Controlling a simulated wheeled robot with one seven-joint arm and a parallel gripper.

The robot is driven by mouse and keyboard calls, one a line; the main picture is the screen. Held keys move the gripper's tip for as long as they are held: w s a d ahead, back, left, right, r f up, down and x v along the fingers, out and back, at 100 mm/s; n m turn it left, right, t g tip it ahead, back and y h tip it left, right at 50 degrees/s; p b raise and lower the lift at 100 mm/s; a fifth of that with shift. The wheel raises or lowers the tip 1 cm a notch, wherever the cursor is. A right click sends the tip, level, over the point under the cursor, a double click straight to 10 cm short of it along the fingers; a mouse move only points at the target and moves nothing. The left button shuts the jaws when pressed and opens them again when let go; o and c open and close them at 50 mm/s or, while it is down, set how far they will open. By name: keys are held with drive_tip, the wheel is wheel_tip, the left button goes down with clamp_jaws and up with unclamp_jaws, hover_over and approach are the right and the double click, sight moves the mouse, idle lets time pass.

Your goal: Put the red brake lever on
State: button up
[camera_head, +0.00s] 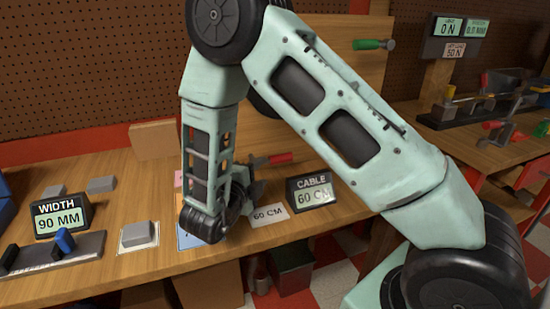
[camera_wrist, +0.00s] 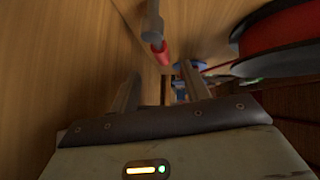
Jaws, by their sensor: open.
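My gripper (camera_wrist: 163,85) is open, its two fingers apart with nothing held between them in the wrist view. In the head view my gripper end (camera_head: 254,188) is low over the wooden bench, partly hidden by my arm. A red-handled piece (camera_head: 281,158) shows just beyond it. A rod with a grey end and a red part (camera_wrist: 161,52) lies ahead of the fingers in the wrist view, apart from them. I cannot tell whether either is the red brake lever. A small red part (camera_head: 491,126) also shows on the right-hand bench.
A red spool with black flanges (camera_wrist: 285,38) stands close on the right in the wrist view. The cable display (camera_head: 313,190) and width display (camera_head: 60,217) stand on the bench (camera_head: 112,262). A green-handled tool (camera_head: 372,44) is on the back board. Fixtures (camera_head: 480,104) crowd the right-hand bench.

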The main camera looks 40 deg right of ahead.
sight(273, 162)
drive_tip(key=p+x, duration=0.1)
drive_tip(key=x, duration=0.9)
drive_tip(key=shift+w+d, duration=0.15)
drive_tip(key=shift+d, duration=0.1)
clamp_jaws()
